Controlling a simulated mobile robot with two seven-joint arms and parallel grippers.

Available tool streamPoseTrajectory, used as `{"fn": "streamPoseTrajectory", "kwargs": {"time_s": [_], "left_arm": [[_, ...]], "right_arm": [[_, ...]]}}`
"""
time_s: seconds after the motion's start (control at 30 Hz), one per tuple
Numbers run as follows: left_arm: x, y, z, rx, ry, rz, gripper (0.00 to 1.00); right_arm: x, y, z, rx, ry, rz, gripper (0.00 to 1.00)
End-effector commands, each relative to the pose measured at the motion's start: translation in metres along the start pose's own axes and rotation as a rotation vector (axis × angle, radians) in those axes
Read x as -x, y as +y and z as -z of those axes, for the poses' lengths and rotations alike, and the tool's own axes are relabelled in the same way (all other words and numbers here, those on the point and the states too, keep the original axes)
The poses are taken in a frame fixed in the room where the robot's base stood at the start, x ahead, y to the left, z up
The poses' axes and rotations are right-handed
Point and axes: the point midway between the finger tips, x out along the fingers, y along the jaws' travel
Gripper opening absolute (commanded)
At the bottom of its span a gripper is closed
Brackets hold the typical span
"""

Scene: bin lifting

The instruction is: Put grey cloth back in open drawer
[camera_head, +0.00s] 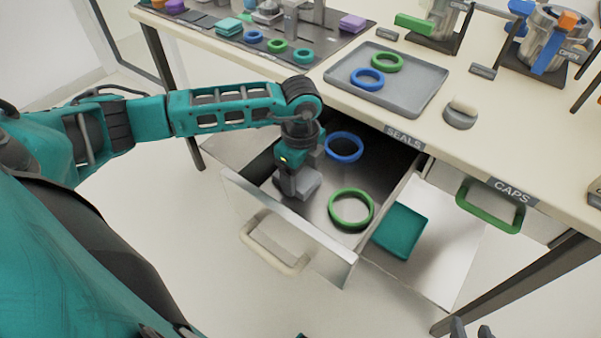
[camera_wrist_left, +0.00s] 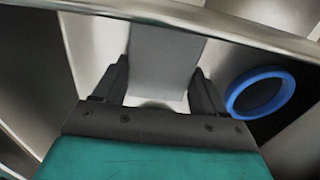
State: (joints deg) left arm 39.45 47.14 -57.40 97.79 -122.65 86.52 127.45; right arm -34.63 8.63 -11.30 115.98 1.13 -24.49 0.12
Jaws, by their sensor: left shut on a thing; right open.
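The open drawer (camera_head: 335,262) below the SEALS label is pulled out from the table and holds a blue ring (camera_head: 344,147) and a green ring (camera_head: 351,208). My left gripper (camera_head: 298,178) reaches down into it near its left side. It is shut on the grey cloth (camera_head: 306,188), which looks like a folded block; whether it touches the drawer floor is unclear. In the left wrist view the grey cloth (camera_wrist_left: 165,65) sits between my two dark fingers, left of the blue ring (camera_wrist_left: 260,93). My right gripper (camera_head: 470,328) shows only its fingertips at the bottom edge, apart and empty.
A teal folded cloth (camera_head: 400,231) lies on a pale surface right of the drawer. The CAPS drawer (camera_head: 490,206) has a green handle. On the table (camera_head: 310,80), a grey tray (camera_head: 425,77) holds a blue and a green ring. Several other items stand behind.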

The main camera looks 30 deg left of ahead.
Motion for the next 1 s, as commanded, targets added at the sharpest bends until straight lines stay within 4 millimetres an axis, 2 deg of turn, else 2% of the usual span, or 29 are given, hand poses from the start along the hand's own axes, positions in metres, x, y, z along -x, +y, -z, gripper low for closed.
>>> {"fn": "streamPoseTrajectory", "kwargs": {"time_s": [0.3,0.33,0.6,0.83,1.0], "left_arm": [[-0.003,0.000,0.000,0.000,0.001,0.001,0.43],[-0.003,0.000,0.000,0.000,0.001,0.001,0.72],[-0.002,0.000,0.000,0.000,0.000,0.001,0.97],[-0.001,0.000,0.000,0.000,0.000,0.001,0.97],[0.016,-0.001,0.000,-0.001,0.000,0.004,0.97]], "right_arm": [[-0.001,-0.001,0.003,-0.001,0.009,0.002,0.43],[-0.001,-0.001,0.003,-0.001,0.008,0.002,0.43],[-0.001,-0.002,0.003,-0.004,0.005,0.003,0.43],[-0.001,-0.002,0.002,-0.005,0.002,0.002,0.43],[0.001,-0.001,0.004,-0.004,0.002,0.000,0.43]]}}
